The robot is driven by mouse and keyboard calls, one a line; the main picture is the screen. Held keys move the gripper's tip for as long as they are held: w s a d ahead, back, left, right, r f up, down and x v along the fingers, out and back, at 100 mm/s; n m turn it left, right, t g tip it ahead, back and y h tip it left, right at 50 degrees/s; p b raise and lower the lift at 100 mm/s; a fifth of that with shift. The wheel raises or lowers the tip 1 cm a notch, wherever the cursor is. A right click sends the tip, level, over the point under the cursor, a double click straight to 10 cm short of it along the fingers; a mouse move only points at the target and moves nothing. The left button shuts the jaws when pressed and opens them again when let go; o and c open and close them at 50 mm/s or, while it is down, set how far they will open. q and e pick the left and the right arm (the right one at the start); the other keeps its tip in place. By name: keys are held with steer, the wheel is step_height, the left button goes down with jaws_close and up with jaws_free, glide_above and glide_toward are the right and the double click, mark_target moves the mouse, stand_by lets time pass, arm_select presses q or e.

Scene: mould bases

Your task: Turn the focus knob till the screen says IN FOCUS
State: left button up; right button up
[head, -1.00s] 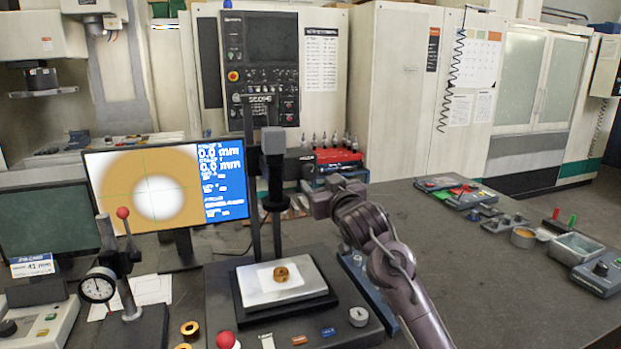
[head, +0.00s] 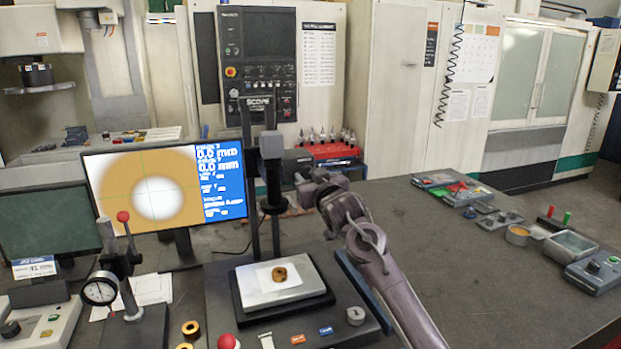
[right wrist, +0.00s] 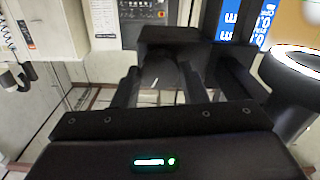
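The screen (head: 166,190) shows a blurred orange ring with a white centre; its blue panel reads 0.0 mm twice, and the smaller lines are too blurred to read. The scope's dark column and grey head (head: 271,147) stand over its stage. My right gripper (head: 303,187) is just right of the column, at about the height of the scope's lens. In the right wrist view its two dark fingers (right wrist: 160,88) are apart. A dark part with a pale mark shows between and beyond them; I cannot tell whether it is the focus knob or touched. My left gripper is out of view.
A brass part (head: 279,273) lies on the scope's pale stage plate (head: 255,295). A dial gauge (head: 100,288) stands at left, and a silver knob (head: 355,315) is on the scope base. The bench right of my arm is mostly clear.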

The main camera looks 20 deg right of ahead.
steer(key=c, duration=0.5)
steer(key=shift+n, duration=0.3)
steer(key=n+b, duration=0.1)
steer(key=n, duration=0.4)
steer(key=n+b, duration=0.2)
steer(key=n, duration=0.2)
steer(key=shift+f+n, duration=0.15)
steer(key=shift+n, duration=0.25)
steer(key=shift+a+n+b, duration=0.1)
steer(key=shift+n+b, duration=0.55)
steer(key=shift+n, duration=1.15)
steer(key=o, duration=1)
